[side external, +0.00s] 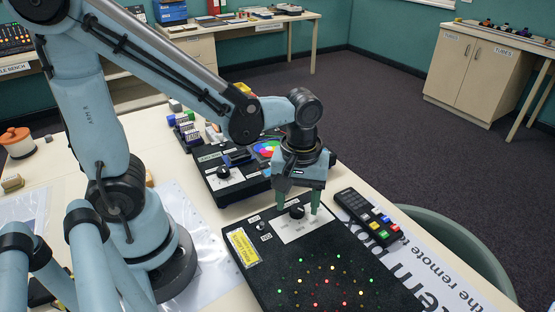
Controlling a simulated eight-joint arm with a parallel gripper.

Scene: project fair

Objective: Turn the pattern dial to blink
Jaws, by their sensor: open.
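The pattern dial (297,211) is a small black knob on a white label plate (308,228) at the back of a black box. The box (262,284) has many small lit lights, red, green and yellow, on its top. My gripper (299,207) points down over the dial, with one green finger on each side of it. The fingers are apart and open. I cannot tell whether they touch the dial. The plate's lettering and the dial's pointer are too small to read.
A black remote (361,212) with coloured buttons lies right of the box. Another black box with a knob (222,173) stands behind and left. A grey-green chair (455,240) stands at the table's right.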

